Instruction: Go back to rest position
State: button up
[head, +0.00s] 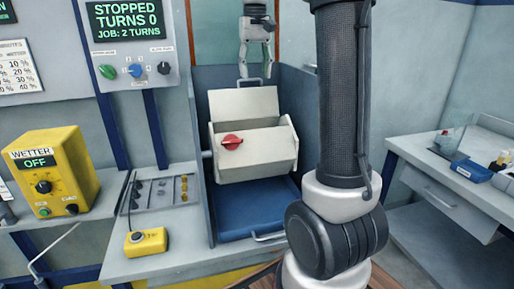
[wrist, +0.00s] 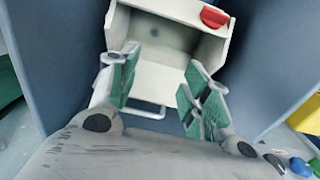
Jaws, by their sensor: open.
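My gripper (head: 256,62) hangs fingers-down at the top middle of the head view, above and behind a cream box (head: 258,158). Its two green-padded fingers stand apart in the wrist view (wrist: 165,85), with nothing held between them. The box has a raised back panel with a small handle (head: 249,82), a hollow inside and a red knob (head: 231,142) on its front. In the wrist view the handle (wrist: 138,109) shows between and below the fingers. I cannot tell whether a finger touches it.
The box stands in a bay with grey-blue walls above a blue tray (head: 240,215). A control panel (head: 137,73) reads STOPPED, TURNS 0. A yellow wetter unit (head: 52,172) reads OFF. A yellow button box (head: 146,242) sits at the front left; a bench (head: 440,185) stands right.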

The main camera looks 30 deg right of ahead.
dwell(0.3)
notch_tip(320, 180, down, 5)
jog(key=s+n, duration=0.1)
jog(key=s, duration=0.1)
jog(key=s+a+f+n+t, duration=0.1)
jog(key=s+a+f+t, duration=0.1)
jog(key=s, duration=0.9)
jog(key=s+a+f+n+t, duration=0.1)
jog(key=s+a+f+t, duration=0.1)
jog(key=s, duration=0.9)
jog(key=shift+a+f, duration=0.65)
jog(key=shift+f, duration=0.1)
